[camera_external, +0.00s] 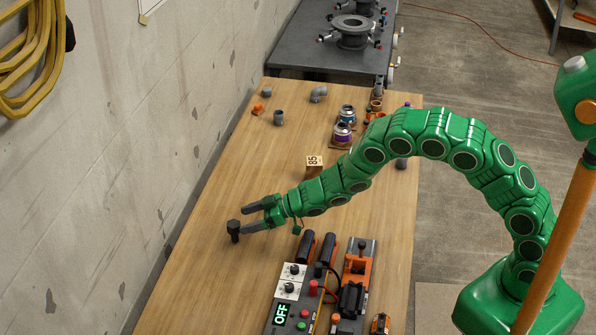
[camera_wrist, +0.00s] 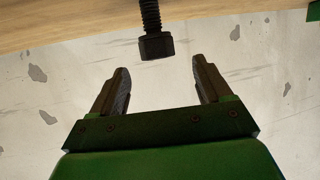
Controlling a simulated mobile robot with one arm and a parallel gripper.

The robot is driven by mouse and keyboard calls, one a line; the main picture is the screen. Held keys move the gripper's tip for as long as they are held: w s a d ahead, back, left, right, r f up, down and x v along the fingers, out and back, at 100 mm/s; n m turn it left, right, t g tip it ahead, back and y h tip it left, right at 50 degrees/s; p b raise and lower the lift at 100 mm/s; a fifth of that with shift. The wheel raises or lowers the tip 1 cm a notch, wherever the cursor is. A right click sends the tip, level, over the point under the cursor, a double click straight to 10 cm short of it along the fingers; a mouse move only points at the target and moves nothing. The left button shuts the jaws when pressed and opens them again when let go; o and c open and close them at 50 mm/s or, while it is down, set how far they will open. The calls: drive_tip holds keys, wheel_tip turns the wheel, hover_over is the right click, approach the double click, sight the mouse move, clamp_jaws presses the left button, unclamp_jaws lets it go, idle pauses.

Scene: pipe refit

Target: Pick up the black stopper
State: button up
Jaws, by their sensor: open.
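The black stopper (camera_external: 233,229) is a dark bolt-like plug near the left side of the wooden table. It appears upright in the external view, with its wide head on top. In the wrist view the stopper (camera_wrist: 156,47) shows a hex head and a threaded shaft running toward the table. My gripper (camera_external: 245,218) is open and reaches left at the stopper. In the wrist view the gripper (camera_wrist: 160,68) has nothing between its fingers. The stopper's head lies just beyond the fingertips, roughly in line with the gap between them.
A control box (camera_external: 296,300) reading OFF and an orange-and-black clamp device (camera_external: 352,290) stand at the front right. A small wooden block (camera_external: 314,166) is behind my arm. Cans (camera_external: 343,132) and pipe fittings (camera_external: 279,118) are farther back. The concrete wall (camera_external: 120,150) borders the table's left.

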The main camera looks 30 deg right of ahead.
sight(236, 224)
drive_tip(key=shift+x, duration=0.85)
drive_tip(key=shift+w+a+f, duration=0.25)
drive_tip(key=shift+a, duration=0.15)
drive_tip(key=shift+w+a+f, duration=0.5)
drive_tip(key=shift+a+f, duration=0.25)
drive_tip(key=shift+f, duration=0.05)
drive_tip(key=shift+x, duration=1.35)
drive_tip(key=c, duration=1)
drive_tip(key=shift+r, duration=0.2)
